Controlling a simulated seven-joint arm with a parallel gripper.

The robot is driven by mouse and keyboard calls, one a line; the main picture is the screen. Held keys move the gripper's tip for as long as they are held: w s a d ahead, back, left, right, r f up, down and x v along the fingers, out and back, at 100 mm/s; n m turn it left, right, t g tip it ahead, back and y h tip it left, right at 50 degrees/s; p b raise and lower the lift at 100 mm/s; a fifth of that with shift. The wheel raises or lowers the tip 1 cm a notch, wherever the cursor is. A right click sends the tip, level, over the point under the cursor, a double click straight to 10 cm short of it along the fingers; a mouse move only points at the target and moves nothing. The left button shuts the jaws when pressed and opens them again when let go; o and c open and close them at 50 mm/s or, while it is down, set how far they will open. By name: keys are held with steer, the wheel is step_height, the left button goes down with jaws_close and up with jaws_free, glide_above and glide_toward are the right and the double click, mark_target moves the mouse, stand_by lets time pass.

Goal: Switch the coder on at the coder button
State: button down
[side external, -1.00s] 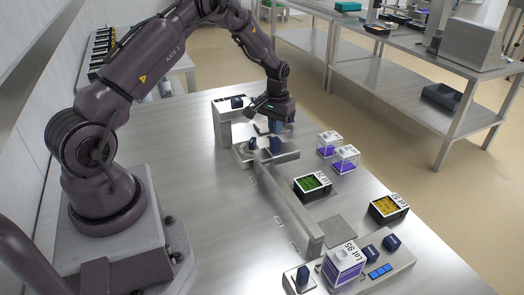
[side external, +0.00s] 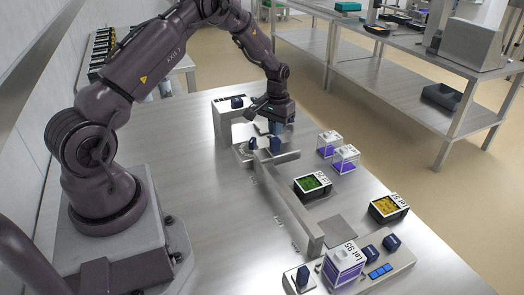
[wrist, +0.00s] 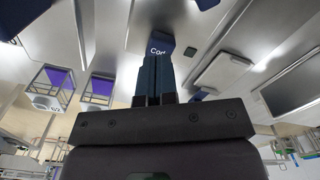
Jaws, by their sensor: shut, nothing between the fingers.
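My gripper (side external: 277,131) is shut and empty, its dark blue fingers pointing down over the far end of the metal machine on the table. In the wrist view, its closed fingertips (wrist: 157,60) lie in front of a blue block with white lettering starting "Co" (wrist: 162,46); the rest of the word is partly hidden. This block looks like the coder button. In the side view, a dark blue block (side external: 275,147) stands just below the fingertips. I cannot tell whether the fingertips touch it.
Another blue knob (side external: 252,144) stands just left, and one sits on the metal post (side external: 237,103). A long metal rail (side external: 290,205) runs towards the front. Clear boxes with purple contents (side external: 345,160), a green-filled tray (side external: 313,185) and a yellow-filled tray (side external: 389,208) stand to the right.

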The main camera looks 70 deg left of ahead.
steer(key=shift+f, duration=1.25)
steer(key=shift+r, duration=1.5)
step_height(320, 180, up, 12)
steer(key=s+d+r+m+t, duration=0.2)
steer(key=s+d+r+m, duration=0.1)
steer(key=s+d+r, duration=0.5)
steer(key=s+d+r+m+t, duration=0.3)
steer(key=s+d+r, duration=0.5)
steer(key=s+d, duration=0.7)
steer(key=shift+s+t, duration=0.3)
